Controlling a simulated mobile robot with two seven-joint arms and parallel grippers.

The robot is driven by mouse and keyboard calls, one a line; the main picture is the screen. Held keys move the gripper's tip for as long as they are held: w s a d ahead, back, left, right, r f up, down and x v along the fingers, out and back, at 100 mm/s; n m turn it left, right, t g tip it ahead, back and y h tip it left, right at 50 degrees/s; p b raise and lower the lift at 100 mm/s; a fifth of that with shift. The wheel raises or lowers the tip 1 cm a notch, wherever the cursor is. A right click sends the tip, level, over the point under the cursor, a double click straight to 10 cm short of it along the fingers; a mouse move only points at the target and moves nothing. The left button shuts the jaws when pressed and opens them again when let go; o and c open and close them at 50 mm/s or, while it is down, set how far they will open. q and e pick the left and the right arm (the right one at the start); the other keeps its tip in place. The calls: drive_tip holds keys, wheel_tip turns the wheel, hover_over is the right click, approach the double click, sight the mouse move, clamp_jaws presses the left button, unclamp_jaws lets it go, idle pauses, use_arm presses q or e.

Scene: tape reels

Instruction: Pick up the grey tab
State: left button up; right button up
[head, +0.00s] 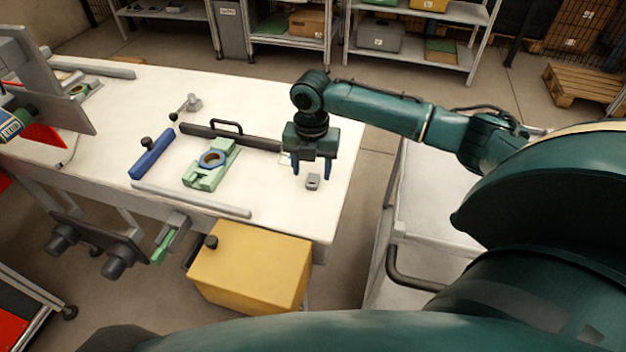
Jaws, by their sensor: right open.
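The grey tab (312,182) is a small grey piece with a dark spot, lying on the white table near its right end. My right gripper (310,173) points down over it, with its two blue fingers apart on either side and nothing held between them. From this view I cannot tell how far the fingertips are above the table. My left gripper does not show clearly.
A dark bar with a handle (231,136) lies behind, close to my right gripper. A blue block (152,154) lies further left. A yellow box (253,268) sits below the front edge.

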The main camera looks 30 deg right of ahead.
sight(312, 183)
drive_tip(key=f, duration=0.3)
drive_tip(key=w+f, duration=0.1)
drive_tip(key=f, duration=0.1)
drive_tip(key=shift+d, duration=0.3)
drive_tip(key=shift+c, duration=0.3)
drive_tip(key=c, duration=1)
